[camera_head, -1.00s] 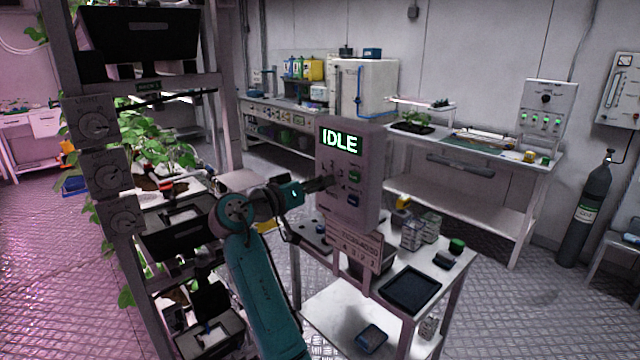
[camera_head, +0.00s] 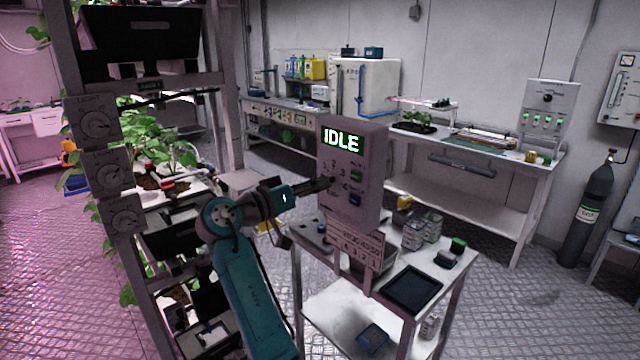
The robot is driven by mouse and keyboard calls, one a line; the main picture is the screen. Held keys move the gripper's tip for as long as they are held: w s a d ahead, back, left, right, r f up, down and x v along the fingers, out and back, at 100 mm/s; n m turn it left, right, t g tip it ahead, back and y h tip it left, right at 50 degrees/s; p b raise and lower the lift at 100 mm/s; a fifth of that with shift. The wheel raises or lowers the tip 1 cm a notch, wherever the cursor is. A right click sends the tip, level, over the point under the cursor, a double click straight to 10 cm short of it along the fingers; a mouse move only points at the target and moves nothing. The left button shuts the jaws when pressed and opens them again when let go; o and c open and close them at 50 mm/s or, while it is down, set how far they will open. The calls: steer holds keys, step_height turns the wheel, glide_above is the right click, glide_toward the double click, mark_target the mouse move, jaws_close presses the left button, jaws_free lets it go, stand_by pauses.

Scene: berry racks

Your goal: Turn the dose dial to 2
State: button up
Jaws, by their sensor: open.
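The dosing box (camera_head: 366,150) is a grey panel on the cart, with a lit screen (camera_head: 340,141) reading IDLE. Small numbers and a green and a blue button (camera_head: 355,200) show on its face. The dose dial is at the left of the face, mostly hidden behind my gripper, so its setting cannot be read. My gripper (camera_head: 328,184) is at the box's front, pointing right toward the dial area. Its jaws are open; whether they surround or touch the dial cannot be told.
The white cart (camera_head: 335,310) carries a black tray (camera_head: 411,289), clear boxes and small items under and beside the box. A plant rack (camera_head: 95,200) with several light dials stands close on the left. A lab bench (camera_head: 500,200) and gas cylinder (camera_head: 590,210) stand behind.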

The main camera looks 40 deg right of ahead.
steer(key=a, duration=0.9)
steer(key=shift+s+a, duration=0.15)
